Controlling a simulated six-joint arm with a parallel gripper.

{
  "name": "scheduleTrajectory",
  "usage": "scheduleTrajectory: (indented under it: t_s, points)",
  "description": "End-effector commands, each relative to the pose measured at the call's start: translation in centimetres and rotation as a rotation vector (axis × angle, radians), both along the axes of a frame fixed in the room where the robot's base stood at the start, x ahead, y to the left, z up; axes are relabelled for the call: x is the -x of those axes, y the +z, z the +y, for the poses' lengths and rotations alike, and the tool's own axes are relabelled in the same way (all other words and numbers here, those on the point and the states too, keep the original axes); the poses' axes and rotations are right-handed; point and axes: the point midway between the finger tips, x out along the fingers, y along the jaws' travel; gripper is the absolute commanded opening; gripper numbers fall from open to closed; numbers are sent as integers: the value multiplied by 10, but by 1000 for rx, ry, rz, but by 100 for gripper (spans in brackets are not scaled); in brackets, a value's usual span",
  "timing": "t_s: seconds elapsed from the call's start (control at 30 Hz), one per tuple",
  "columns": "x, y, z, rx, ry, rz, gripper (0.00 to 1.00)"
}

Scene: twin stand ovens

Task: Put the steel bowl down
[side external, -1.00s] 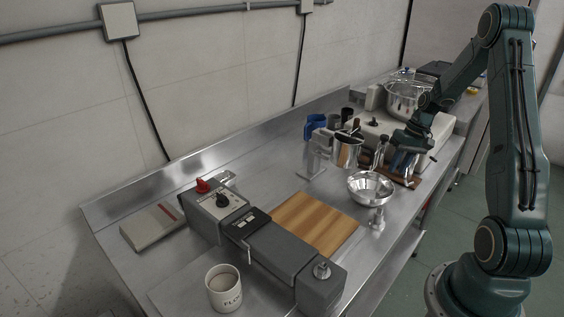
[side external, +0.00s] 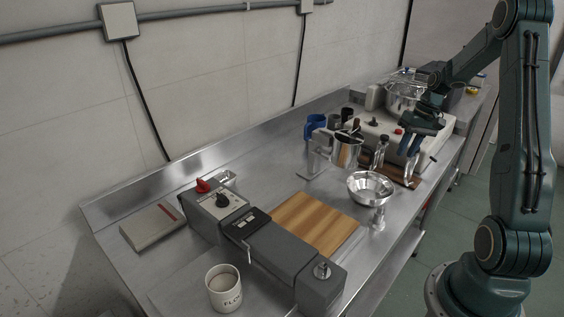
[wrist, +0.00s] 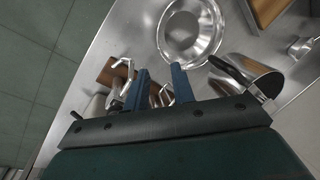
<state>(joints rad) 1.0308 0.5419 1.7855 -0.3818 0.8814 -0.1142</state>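The steel bowl (side external: 368,187) sits upright on the steel counter, to the right of a wooden board, in the side view. It looks empty. The wrist view shows it at the top centre (wrist: 188,32), just beyond my fingertips and apart from them. My gripper (side external: 412,150) is above the counter, behind and to the right of the bowl. In the wrist view the two blue fingers (wrist: 161,71) are spread with a gap between them and nothing held.
The wooden board (side external: 312,224) lies left. A large pot (side external: 402,97) and a wooden rack (side external: 400,180) are at the back right.

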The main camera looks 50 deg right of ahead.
Motion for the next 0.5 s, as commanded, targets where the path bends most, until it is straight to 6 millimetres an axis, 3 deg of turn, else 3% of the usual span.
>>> scheduleTrajectory:
  t_s: [0.27,0.5]
  points:
    - [-4,8,7,12,13,-2,25]
    - [-21,43,47,68,77,-13,25]
